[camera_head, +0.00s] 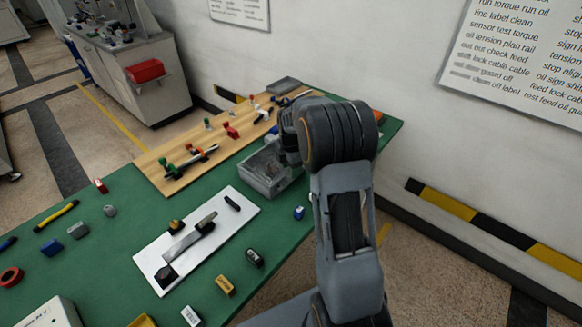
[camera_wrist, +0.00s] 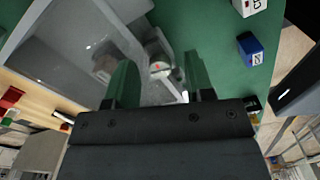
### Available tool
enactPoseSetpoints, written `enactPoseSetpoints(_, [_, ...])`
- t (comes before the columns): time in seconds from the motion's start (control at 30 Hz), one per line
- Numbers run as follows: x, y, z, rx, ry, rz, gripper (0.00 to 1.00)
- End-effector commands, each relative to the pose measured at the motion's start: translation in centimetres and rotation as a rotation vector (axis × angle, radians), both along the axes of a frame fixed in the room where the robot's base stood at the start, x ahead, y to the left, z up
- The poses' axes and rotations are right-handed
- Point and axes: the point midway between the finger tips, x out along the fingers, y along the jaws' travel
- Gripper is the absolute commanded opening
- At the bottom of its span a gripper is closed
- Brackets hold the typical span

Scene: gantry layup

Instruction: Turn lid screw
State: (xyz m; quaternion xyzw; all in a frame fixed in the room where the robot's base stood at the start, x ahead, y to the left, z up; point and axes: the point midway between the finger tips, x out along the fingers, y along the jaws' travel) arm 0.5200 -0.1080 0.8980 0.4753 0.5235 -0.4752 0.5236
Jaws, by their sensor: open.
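A grey box (camera_head: 262,170) stands on the green table, partly behind my arm in the head view. In the wrist view, its grey, glassy-looking top (camera_wrist: 75,55) fills the upper left. A small round pale knob with a red mark, which looks like the lid screw (camera_wrist: 160,67), sits at the box's edge. My gripper (camera_wrist: 163,78) is open, and its two green fingers stand on either side of the knob in this view. I cannot tell whether they touch it or how far above it they are. In the head view the fingertips are hidden behind my arm.
A blue block (camera_wrist: 250,48) and a white block (camera_wrist: 249,6) lie right of the box in the wrist view. A wooden board (camera_head: 152,163) with red and green parts lies behind the box. A white plate (camera_head: 190,262) with tools lies in front.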

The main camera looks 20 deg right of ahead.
Motion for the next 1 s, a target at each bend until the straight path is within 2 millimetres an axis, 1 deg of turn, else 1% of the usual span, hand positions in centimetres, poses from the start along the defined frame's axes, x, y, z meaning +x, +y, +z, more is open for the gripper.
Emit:
enactPoseSetpoints(0.13, [0.0, 0.0, 0.3, 0.000, -0.001, 0.000, 0.49])
enactPoseSetpoints(0.23, [0.1, 0.0, 1.3, -0.001, -0.003, 0.000, 0.49])
enactPoseSetpoints(0.37, [0.1, 0.0, 3.7, -0.002, -0.005, 0.000, 0.49])
enactPoseSetpoints(0.5, [0.1, 0.0, 6.7, -0.002, -0.005, 0.000, 0.49])
enactPoseSetpoints(0.7, [0.1, 0.0, 10.5, -0.001, -0.003, 0.000, 0.49])
enactPoseSetpoints(0.83, [0.1, 0.0, 12.2, -0.001, -0.003, 0.000, 0.49])
enactPoseSetpoints(1.0, [0.0, 0.0, 13.4, 0.000, -0.001, 0.000, 0.49])
